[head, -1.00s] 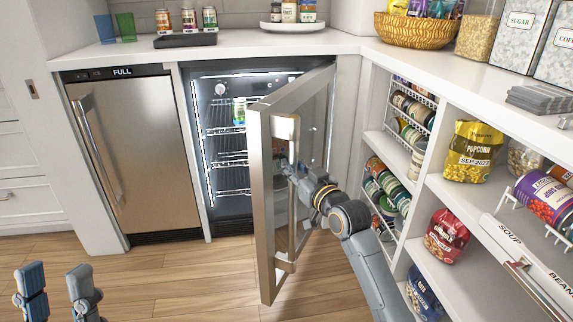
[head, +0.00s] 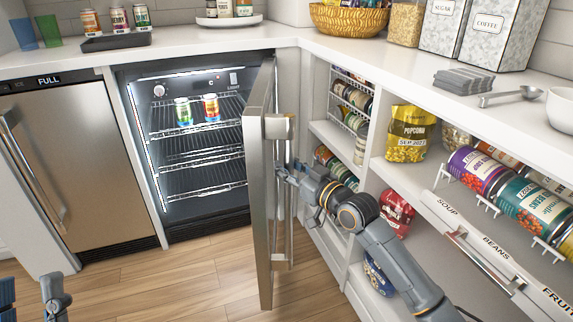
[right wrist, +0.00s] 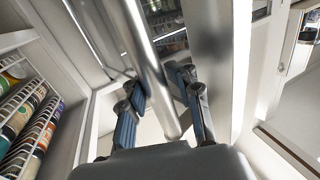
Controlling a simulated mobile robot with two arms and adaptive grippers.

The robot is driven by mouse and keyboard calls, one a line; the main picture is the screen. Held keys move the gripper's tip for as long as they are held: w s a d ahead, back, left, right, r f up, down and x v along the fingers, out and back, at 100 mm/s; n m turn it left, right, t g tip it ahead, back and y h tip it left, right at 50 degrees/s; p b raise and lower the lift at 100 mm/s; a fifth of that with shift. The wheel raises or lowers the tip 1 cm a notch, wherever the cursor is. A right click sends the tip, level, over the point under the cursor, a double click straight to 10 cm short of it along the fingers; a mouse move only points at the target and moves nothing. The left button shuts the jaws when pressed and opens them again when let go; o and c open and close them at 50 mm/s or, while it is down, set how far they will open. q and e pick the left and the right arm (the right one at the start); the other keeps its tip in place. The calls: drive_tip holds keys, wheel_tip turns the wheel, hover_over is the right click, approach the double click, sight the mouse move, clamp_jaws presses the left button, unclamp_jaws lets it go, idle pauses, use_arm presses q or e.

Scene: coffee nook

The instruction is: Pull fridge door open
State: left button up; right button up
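The fridge door (head: 260,190) stands wide open, swung to the right and seen nearly edge-on. Its long vertical metal handle (head: 281,235) faces right. My right gripper (head: 287,172) is at the handle's middle. In the right wrist view, the handle (right wrist: 152,60) runs between the two fingers of my right gripper (right wrist: 158,84), which close in on it from both sides. The lit fridge interior (head: 195,145) shows wire racks, with a green can (head: 183,112) and an orange can (head: 211,107) on the top one. My left gripper (head: 30,298) is open and empty at the lower left, partly cut off.
A second steel appliance (head: 75,165) marked FULL is shut, left of the fridge. Shelves (head: 400,175) with cans and bags stand close on the right, near my right arm and the door. The wooden floor (head: 190,275) before the fridge is clear.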

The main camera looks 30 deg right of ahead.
drive_tip(key=shift+o, duration=1.1)
drive_tip(key=shift+s, duration=0.2)
drive_tip(key=shift+w, duration=0.1)
drive_tip(key=shift+d+r, duration=0.1)
drive_tip(key=v, duration=0.7)
drive_tip(key=shift+s, duration=0.3)
drive_tip(key=shift+c, duration=0.2)
